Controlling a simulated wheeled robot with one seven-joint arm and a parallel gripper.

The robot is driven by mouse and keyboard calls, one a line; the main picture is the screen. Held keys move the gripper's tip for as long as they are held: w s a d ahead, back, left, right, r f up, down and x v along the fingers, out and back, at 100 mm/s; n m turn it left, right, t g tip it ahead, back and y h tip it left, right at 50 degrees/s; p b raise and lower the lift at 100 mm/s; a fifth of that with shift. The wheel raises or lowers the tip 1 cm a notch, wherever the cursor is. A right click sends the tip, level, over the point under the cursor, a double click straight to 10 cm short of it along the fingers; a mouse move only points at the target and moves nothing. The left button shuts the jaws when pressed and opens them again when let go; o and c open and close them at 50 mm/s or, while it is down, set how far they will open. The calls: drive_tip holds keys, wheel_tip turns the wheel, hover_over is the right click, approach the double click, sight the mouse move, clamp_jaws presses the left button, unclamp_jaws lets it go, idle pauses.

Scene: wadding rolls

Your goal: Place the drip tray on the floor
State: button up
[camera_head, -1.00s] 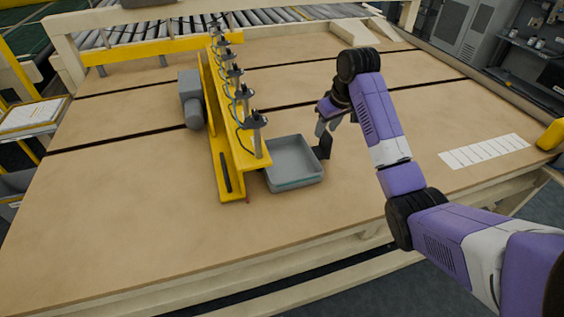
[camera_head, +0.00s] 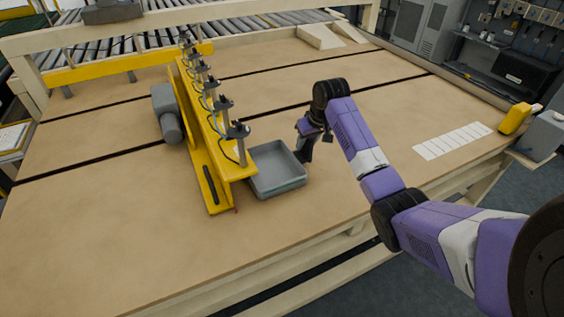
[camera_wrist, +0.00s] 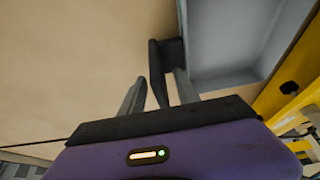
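The drip tray (camera_head: 276,171) is a shallow grey square pan on the table, against the right side of the yellow beam's near end. In the wrist view the tray (camera_wrist: 225,38) shows at upper right, with a dark upright handle (camera_wrist: 167,60) on its near side. My gripper (camera_head: 305,148) is at the tray's right side, pointing down. In the wrist view my gripper's two grey fingers (camera_wrist: 160,80) stand apart on either side of the handle, with a visible gap at the left finger. In the head view the handle is mostly hidden by the fingers.
The yellow beam (camera_head: 196,140) with several upright nozzles and a grey motor (camera_head: 167,113) stands left of the tray. A white marked sheet (camera_head: 453,141) and a yellow object (camera_head: 515,118) lie at right. The table (camera_head: 120,240) is bare in front; dark floor (camera_head: 405,285) shows beyond its near edge.

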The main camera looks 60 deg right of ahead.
drive_tip(key=shift+w+f, duration=0.1)
drive_tip(key=shift+f, duration=0.2)
clamp_jaws()
drive_tip(key=shift+d+r, duration=0.1)
idle(1.1)
